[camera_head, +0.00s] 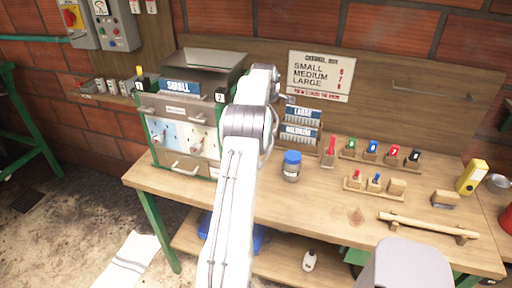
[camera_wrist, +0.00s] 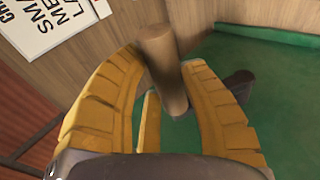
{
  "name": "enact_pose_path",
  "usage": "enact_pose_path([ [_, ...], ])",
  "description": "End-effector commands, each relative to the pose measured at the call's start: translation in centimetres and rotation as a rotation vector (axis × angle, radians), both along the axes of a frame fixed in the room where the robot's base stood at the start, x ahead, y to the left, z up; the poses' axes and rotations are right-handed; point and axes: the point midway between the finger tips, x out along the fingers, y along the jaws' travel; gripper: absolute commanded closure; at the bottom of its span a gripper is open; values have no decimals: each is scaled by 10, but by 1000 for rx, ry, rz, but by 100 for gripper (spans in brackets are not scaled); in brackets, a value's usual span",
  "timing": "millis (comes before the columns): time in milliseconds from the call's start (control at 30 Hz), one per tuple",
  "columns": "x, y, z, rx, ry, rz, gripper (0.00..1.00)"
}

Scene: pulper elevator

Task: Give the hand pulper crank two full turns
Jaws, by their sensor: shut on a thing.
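The hand pulper (camera_head: 187,88) stands at the left end of the wooden bench, a box with a metal hopper, a "SMALL" plate and a pale dial panel. Its green side (camera_wrist: 265,75) fills the right of the wrist view. The crank's brown wooden handle (camera_wrist: 160,50) shows there between the two yellow fingers of my gripper (camera_wrist: 162,70). My gripper is shut on the handle. A dark stub (camera_wrist: 238,82) sits on the green side to the right of the handle. In the head view my arm hides the gripper and the crank.
A jar with a blue lid (camera_head: 291,165) stands on the bench right of my arm. "LARGE" (camera_head: 303,115) and "MEDIUM" (camera_head: 299,134) plates stand behind. Colored pegs in wooden holders (camera_head: 372,153) and a wooden bar (camera_head: 428,226) lie farther right. A channel sign (camera_head: 320,75) hangs at the back.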

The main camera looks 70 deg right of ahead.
Motion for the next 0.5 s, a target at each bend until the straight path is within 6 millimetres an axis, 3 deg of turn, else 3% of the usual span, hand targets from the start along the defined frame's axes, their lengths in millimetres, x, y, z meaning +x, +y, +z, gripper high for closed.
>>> enact_pose_path([
  [500,-5,10,-6,14,4,-3,88],
])
